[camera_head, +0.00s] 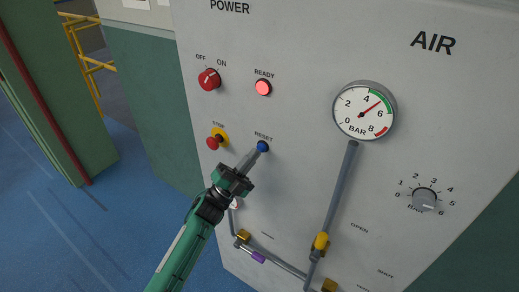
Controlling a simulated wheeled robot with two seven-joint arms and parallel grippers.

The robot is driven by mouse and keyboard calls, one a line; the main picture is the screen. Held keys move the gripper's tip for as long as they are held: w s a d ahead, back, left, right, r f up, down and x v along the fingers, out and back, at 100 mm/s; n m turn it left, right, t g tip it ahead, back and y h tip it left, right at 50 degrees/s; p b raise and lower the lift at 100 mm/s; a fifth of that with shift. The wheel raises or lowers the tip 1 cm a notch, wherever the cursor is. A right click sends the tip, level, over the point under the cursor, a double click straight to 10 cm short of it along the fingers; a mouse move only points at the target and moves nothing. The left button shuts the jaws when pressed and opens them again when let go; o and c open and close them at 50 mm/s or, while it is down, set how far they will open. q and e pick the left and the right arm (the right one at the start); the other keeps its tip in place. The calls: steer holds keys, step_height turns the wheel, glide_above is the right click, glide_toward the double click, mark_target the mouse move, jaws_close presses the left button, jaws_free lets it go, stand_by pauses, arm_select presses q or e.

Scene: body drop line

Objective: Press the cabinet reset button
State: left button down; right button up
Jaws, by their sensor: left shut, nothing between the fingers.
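The grey cabinet (290,60) fills the middle and right of the head view. Its blue reset button (263,146) sits under the label RESET. My left gripper (256,153) comes in from below left and is shut and empty. Its fingertips are at the lower left edge of the button and hide part of it. I cannot tell whether they touch it. The READY lamp (263,88) above shows red. My right gripper is not in view.
A power knob (209,79) and a red stop button (214,142) on yellow sit to the left. A pressure gauge (364,111), a BAR dial (425,199) and a pipe with a yellow valve (321,242) are to the right. Blue floor (60,235) lies left.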

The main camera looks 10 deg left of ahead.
arm_select(q)
steer(key=shift+w+d+b, duration=0.2)
steer(key=shift+w+b, duration=0.1)
steer(key=shift+w, duration=0.2)
stand_by(0.3)
steer(key=shift+s, duration=0.2)
steer(key=shift+s+a, duration=0.35)
steer(key=shift+s, duration=0.4)
steer(key=s+a+p, duration=0.1)
steer(key=s+a, duration=0.1)
steer(key=s, duration=0.3)
steer(key=shift+s, duration=0.35)
stand_by(0.5)
